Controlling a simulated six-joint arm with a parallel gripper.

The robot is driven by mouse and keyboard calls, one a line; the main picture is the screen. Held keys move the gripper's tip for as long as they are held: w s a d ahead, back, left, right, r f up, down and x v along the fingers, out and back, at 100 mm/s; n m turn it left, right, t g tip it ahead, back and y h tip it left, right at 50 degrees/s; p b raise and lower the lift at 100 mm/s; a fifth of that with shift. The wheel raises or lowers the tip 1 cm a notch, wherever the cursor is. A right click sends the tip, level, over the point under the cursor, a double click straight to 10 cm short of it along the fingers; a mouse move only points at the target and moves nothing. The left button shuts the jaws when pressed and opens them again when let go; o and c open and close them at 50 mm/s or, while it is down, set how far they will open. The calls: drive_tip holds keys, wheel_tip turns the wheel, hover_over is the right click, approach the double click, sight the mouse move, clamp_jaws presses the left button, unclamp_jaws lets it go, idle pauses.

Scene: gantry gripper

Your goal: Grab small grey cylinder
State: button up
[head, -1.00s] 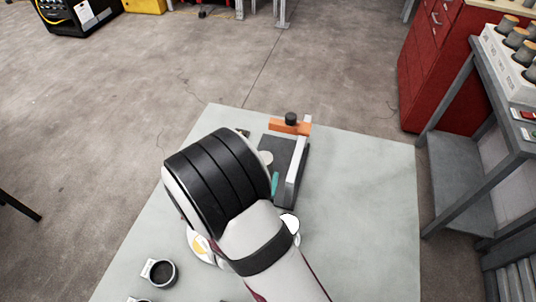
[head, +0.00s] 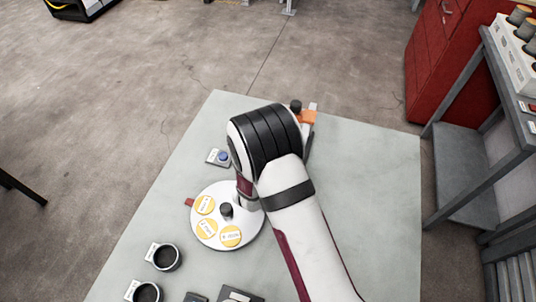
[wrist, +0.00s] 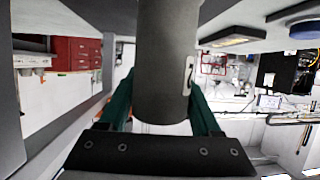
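In the head view my own arm hides my gripper. A small dark grey upright peg (head: 227,209) stands at the middle of a white disc (head: 208,238); I cannot tell whether it is the cylinder in the wrist view.
Yellow labelled rounds (head: 231,236) lie on the disc. Dark cups (head: 166,257) stand at the front left of the table (head: 370,220). A blue button box (head: 218,156) is left of my arm. An orange fixture with a black knob (head: 296,106) stands behind it. The table's right side is clear.

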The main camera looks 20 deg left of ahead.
clamp_jaws()
